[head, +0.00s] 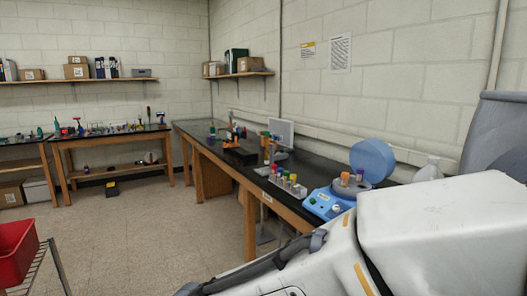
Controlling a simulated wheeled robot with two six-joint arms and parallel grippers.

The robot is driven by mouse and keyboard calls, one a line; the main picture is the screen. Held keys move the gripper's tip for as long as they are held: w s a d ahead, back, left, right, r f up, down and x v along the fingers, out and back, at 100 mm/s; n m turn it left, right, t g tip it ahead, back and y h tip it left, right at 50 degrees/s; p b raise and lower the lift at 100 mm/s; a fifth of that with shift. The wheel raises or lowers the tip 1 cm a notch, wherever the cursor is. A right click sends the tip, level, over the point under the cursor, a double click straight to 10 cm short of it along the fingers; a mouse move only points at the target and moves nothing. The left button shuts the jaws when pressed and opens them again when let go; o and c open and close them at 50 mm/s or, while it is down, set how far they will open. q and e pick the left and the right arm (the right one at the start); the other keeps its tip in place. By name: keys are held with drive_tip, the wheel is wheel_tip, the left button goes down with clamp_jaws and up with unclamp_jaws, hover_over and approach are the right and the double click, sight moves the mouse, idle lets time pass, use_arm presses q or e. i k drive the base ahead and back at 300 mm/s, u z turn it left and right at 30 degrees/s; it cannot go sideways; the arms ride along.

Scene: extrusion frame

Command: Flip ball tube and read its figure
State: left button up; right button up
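I cannot pick out the ball tube for sure, and no figure on a tube is readable. A tube rack (288,186) with several colour-capped tubes stands on the black side bench (217,147) along the right wall. Next to it is a blue centrifuge-like device (322,204) with its round lid (372,160) raised and orange-brown capped tubes (345,179) at its top. Neither of my grippers is in view. A large white arm part, which looks like mine, fills the lower right and hides the near end of the bench.
Farther along the side bench are a dark device (240,155) and a pale panel (281,133). A back bench (110,137) holds several small items. A red bin (15,248) sits on a rack at lower left. The floor (150,225) between is clear.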

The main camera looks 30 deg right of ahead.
sight(267, 133)
drive_tip(key=z, duration=0.25)
drive_tip(key=i, duration=0.6)
drive_tip(key=z, duration=0.65)
drive_tip(key=i, duration=1.55)
drive_tip(key=u, duration=0.35)
drive_tip(key=i, duration=1.05)
drive_tip(key=u, duration=0.4)
